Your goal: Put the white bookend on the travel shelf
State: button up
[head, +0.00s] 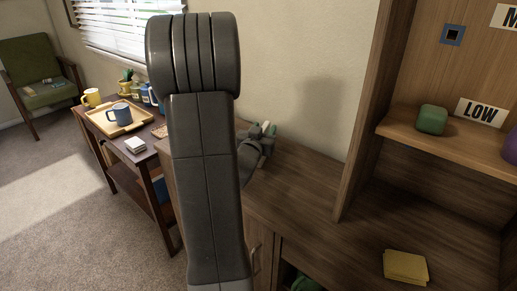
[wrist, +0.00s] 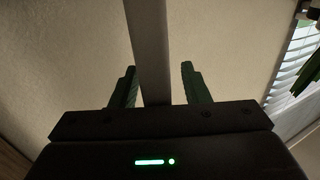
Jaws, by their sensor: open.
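My gripper (wrist: 160,88) is open, with one dark green finger on each side. A pale upright slab (wrist: 148,50), likely the white bookend, stands between the fingers in the wrist view, closer to the left finger. A gap shows between it and the right finger. Its lower end is hidden behind the gripper body. In the head view my gripper (head: 264,131) is low over the wooden cabinet top near the wall, partly behind my arm. A small white bit (head: 265,126) shows between its fingertips. No label in view reads "travel", so I cannot tell which shelf that is.
A wooden shelf (head: 450,146) on the right holds a green block (head: 432,120) and a LOW sign (head: 480,111). Yellow cloths or pads (head: 405,266) lie on the cabinet top below. A side table with a tray (head: 101,123) and mugs stands left. My arm blocks the middle.

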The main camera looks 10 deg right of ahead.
grip_shut()
jog(key=shift+r, duration=0.1)
dwell(1.2)
